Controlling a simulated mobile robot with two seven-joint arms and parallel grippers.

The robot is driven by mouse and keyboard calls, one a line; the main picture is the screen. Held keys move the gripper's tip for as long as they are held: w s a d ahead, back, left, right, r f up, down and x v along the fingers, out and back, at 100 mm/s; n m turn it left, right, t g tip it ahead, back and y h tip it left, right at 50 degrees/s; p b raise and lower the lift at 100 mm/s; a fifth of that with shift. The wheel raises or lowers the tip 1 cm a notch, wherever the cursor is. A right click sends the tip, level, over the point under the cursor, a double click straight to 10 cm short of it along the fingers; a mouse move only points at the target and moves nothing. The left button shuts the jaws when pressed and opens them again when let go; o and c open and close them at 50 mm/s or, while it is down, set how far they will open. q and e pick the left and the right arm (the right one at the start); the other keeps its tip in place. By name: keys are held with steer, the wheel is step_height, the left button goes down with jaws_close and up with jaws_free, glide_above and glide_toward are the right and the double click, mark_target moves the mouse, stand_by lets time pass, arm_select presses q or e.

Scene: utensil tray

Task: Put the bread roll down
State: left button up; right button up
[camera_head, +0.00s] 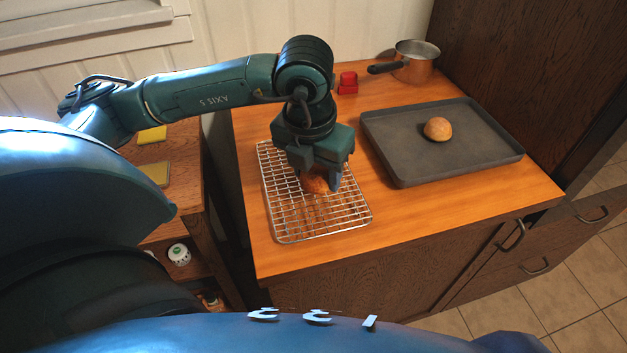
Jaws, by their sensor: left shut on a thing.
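My left gripper (320,179) points down over the wire cooling rack (289,226) and is shut on a brown bread roll (313,186). The gripper hides the roll's upper part. The roll is at or just above the rack's wires; I cannot tell whether it touches them. A second, lighter bread roll (438,129) sits on the dark baking tray (402,168) to the right. My right gripper is not in view.
A saucepan (416,62) with a dark handle stands at the back of the wooden counter (430,205). A small red object (347,83) is behind the rack. The counter's front strip is clear. A lower shelf unit with yellow items (154,173) stands at left.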

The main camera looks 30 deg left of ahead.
mark_target(316, 187)
arm_select(q)
step_height(316, 187, down, 4)
steer(key=shift+r, duration=0.1)
steer(key=shift+f, duration=0.3)
steer(key=o, duration=0.5)
steer(key=shift+r, duration=0.1)
steer(key=o, duration=0.4)
steer(key=shift+o, duration=0.2)
steer(key=shift+r, duration=0.1)
